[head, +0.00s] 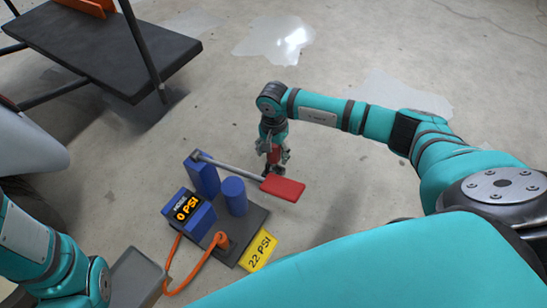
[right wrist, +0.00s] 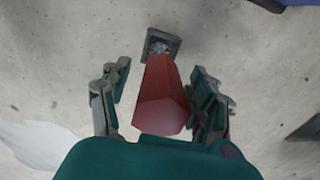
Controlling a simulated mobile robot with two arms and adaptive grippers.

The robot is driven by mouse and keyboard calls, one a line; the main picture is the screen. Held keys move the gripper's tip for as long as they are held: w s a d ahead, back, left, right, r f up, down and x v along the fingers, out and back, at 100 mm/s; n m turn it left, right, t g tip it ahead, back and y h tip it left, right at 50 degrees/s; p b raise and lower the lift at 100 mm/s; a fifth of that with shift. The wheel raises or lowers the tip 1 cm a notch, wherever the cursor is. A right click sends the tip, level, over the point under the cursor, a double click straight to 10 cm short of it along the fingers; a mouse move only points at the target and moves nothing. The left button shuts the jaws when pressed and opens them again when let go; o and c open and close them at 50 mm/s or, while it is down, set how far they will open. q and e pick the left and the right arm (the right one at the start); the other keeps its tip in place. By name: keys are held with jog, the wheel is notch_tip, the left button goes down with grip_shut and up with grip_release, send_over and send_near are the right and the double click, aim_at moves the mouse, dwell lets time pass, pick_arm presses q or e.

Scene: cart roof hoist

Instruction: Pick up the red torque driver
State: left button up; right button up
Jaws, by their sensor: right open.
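The red torque driver (right wrist: 162,95) has a faceted red handle, seen from its end in the right wrist view. Its far end meets a small dark square piece (right wrist: 172,42) on the floor. In the head view the driver (head: 274,155) is a small red patch, partly hidden by my right gripper. My right gripper (head: 273,158) points down with its fingers open. In the right wrist view the fingers (right wrist: 160,108) stand on either side of the handle, with gaps between.
A foot pump (head: 236,197) with a red pedal (head: 283,187) stands close by the right gripper. Its gauge (head: 188,211) reads 0 PSI, and a yellow 22 PSI tag (head: 258,250) lies beside it. An orange hose (head: 190,277) curves left. A dark cart platform (head: 110,50) stands upper left.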

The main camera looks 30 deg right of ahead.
jog(key=shift+c, duration=0.2)
grip_shut()
dwell(0.3)
